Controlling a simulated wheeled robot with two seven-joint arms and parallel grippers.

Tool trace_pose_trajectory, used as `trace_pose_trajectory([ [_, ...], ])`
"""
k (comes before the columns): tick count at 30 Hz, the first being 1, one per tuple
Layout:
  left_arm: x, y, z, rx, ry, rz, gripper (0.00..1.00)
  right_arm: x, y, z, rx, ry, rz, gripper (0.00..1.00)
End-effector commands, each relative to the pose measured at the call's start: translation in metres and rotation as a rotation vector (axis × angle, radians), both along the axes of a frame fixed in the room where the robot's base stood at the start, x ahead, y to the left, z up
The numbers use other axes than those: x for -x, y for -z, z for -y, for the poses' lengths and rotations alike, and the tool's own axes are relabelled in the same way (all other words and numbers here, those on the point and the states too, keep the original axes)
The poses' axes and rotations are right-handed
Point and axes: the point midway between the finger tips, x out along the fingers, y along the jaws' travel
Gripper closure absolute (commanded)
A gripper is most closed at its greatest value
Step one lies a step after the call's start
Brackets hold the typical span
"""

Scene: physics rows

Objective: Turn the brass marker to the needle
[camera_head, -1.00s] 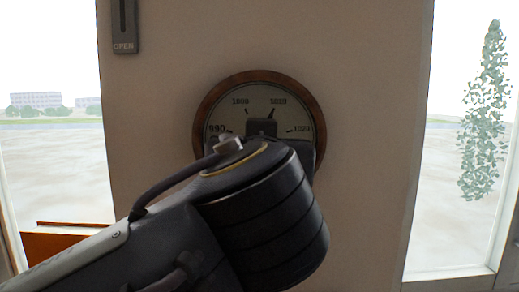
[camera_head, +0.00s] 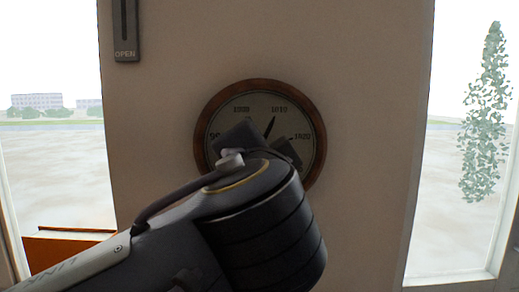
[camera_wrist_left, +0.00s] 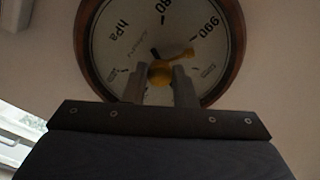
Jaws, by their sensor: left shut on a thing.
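A round barometer dial (camera_head: 222,112) with a wooden rim hangs on the wall. Its dark needle (camera_head: 268,127) points up, just left of the 1010 mark in the head view. My left gripper (camera_head: 263,147) is at the dial's centre and covers its lower part. In the left wrist view the brass marker (camera_wrist_left: 161,73) has a round knob and a short arm reaching up and right, towards the 990 side. The left gripper's fingers (camera_wrist_left: 159,86) are shut on the knob, one on each side. The marker is hidden in the head view. My right gripper is not in view.
A grey slider plate marked OPEN (camera_head: 125,30) is on the wall at the upper left. Windows flank the wall panel, with a leafy plant (camera_head: 484,115) at the right one. An orange-brown box-like thing (camera_head: 65,245) is at the lower left.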

Motion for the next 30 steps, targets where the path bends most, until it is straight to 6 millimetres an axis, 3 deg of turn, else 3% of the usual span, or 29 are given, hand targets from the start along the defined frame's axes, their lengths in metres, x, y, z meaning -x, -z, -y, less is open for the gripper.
trace_pose_trajectory([
  [30,0.0,-0.004,0.0,-0.969,0.002,0.001,0.99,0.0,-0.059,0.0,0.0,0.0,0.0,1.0],
])
